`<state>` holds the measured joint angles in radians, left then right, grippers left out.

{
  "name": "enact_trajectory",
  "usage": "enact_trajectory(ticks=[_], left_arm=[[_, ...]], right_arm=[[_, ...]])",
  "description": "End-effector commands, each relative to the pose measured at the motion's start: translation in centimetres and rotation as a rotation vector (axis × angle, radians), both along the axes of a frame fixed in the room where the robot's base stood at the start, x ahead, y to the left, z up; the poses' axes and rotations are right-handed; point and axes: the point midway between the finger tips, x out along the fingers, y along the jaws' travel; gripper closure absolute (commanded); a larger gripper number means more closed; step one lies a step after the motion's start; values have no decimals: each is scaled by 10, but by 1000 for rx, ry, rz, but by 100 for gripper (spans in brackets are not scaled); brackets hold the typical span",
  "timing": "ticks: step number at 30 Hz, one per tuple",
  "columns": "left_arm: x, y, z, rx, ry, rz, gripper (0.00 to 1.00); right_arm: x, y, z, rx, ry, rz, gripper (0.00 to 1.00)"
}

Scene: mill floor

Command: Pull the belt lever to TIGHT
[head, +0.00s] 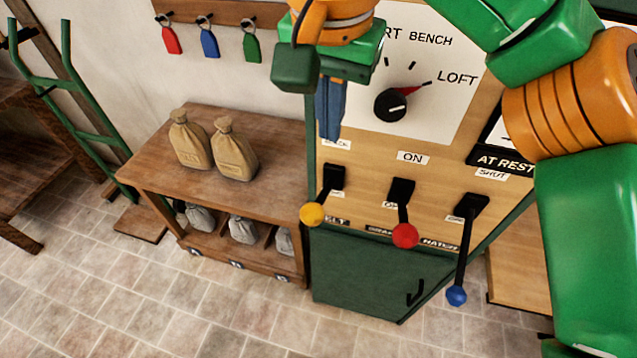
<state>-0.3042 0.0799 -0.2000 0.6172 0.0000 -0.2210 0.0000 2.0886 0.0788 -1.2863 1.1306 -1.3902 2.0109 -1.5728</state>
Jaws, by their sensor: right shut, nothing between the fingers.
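The belt lever (322,196) has a black arm and a yellow knob, and rises from a black slot on the left of the wooden panel. Its arm slants down and its knob sits low, beside a partly covered plate reading "ELT". A partly hidden label ending in "ACK" is above the slot; I cannot read a TIGHT label. My right gripper (328,137) has blue fingers pointing down, shut and empty. In the picture it is above the lever, apart from the knob. My left gripper is not in view.
A red-knobbed lever (404,232) and a blue-knobbed lever (457,292) stand right of the belt lever. A dial (391,105) is above. A wooden bench (270,160) with two sacks (234,152) is at left. Key tags (209,42) hang on the wall.

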Motion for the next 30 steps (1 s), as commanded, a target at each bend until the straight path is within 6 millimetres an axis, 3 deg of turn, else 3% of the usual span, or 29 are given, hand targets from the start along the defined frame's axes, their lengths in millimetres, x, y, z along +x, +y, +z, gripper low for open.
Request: enact_trajectory(ticks=[4, 15, 21, 30], left_arm=[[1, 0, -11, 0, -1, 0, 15], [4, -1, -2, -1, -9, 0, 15], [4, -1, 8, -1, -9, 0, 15], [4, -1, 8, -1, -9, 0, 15]], right_arm=[[4, 0, -26, 2, 5, 2, 100], [16, -1, -97, 1, 4, 3, 100], [-9, 11, -107, 1, 2, 4, 100], [-15, 14, -112, 3, 1, -1, 100]])
